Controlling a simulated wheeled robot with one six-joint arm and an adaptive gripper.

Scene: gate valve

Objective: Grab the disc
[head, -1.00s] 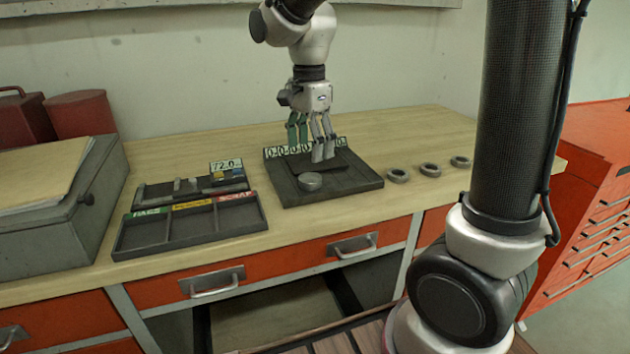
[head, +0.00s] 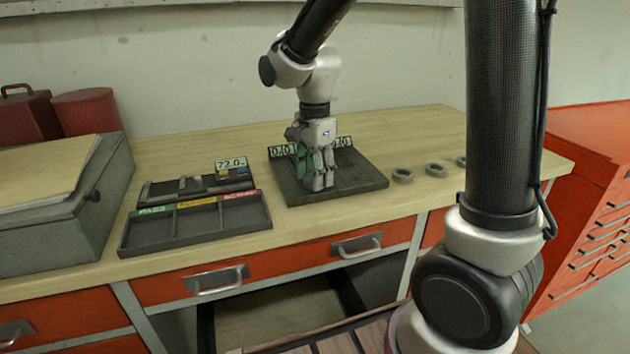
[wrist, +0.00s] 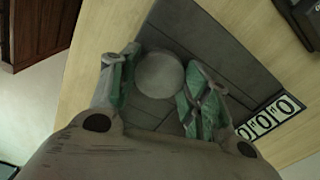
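The disc (wrist: 159,73) is a plain grey round piece on the dark tray (wrist: 222,45). In the wrist view it lies between the two green-padded fingers of my gripper (wrist: 160,88), close to both. The fingers stand apart, one on each side of it, and I see no clear grip. In the head view my gripper (head: 318,182) is low over the tray (head: 362,188), and its fingers hide the disc there.
A display (wrist: 270,115) with digits stands at the tray's back edge. Several grey rings (head: 402,175) lie on the bench right of the tray. A sorting tray (head: 195,224) with three labelled compartments and a rack (head: 185,187) are to the left, beside a grey box (head: 62,205).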

